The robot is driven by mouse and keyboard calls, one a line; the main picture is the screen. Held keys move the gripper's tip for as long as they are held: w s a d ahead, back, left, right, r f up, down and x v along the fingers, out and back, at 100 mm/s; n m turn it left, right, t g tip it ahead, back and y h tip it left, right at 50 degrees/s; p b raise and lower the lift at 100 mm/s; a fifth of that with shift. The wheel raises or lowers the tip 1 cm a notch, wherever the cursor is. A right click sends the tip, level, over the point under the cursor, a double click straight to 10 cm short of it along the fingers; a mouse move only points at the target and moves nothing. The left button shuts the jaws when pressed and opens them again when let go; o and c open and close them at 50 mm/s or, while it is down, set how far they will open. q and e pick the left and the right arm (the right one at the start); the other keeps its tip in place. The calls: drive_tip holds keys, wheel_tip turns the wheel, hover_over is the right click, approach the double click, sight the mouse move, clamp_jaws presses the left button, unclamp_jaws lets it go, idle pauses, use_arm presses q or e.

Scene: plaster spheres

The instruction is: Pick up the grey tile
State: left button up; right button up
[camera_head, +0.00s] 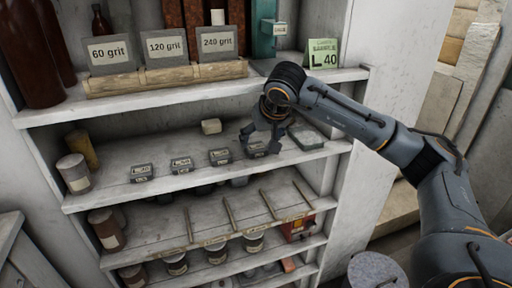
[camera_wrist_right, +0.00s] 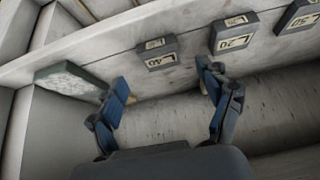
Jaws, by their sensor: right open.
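Several small dark grey tiles with pale labels stand in a spaced row on the middle shelf (camera_head: 100,200). In the head view they are a leftmost tile (camera_head: 142,173), a second tile (camera_head: 181,165), a third tile (camera_head: 220,157) and a rightmost tile (camera_head: 256,149). My right gripper (camera_head: 263,137) is open and empty just above and behind the rightmost tile. In the right wrist view, that gripper (camera_wrist_right: 162,80) has its fingers spread, with the nearest tile (camera_wrist_right: 158,52) beyond the fingertips and apart from them. Another tile (camera_wrist_right: 235,33) is further right. My left gripper is out of view.
A green-edged slab (camera_head: 305,138) lies right of the gripper, close to the shelf's side wall. The upper shelf (camera_head: 150,98) is close above, with grit plates and a green L 40 card (camera_head: 323,54).

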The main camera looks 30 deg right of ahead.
sight(256, 147)
drive_tip(key=shift+w+d+f, duration=0.1)
drive_tip(key=shift+w+f, duration=0.05)
drive_tip(key=shift+w, duration=0.25)
drive_tip(key=x, duration=0.4)
drive_tip(key=shift+w+f+p, duration=0.2)
drive_tip(key=shift+f+p, duration=0.1)
drive_tip(key=shift+p, duration=0.1)
drive_tip(key=c, duration=1.3)
drive_tip(key=shift+r, duration=0.1)
drive_tip(key=shift+c, duration=0.2)
drive_tip(key=shift+r, duration=0.5)
drive_tip(key=s+a+b, duration=0.4)
drive_tip(key=s+b, duration=0.1)
drive_tip(key=s, duration=1.3)
drive_tip(key=w+a+f+n+p, duration=0.1)
drive_tip(key=a+f, duration=0.3)
drive_tip(key=a, duration=0.3)
drive_tip(key=w+a+f+n+y+p, duration=0.1)
drive_tip(key=a+f+p, duration=0.1)
drive_tip(key=a+f, duration=0.2)
drive_tip(key=a, duration=0.3)
drive_tip(key=shift+a+f+n, duration=0.2)
drive_tip(key=shift+a+n, duration=0.1)
drive_tip(key=shift+a, duration=0.05)
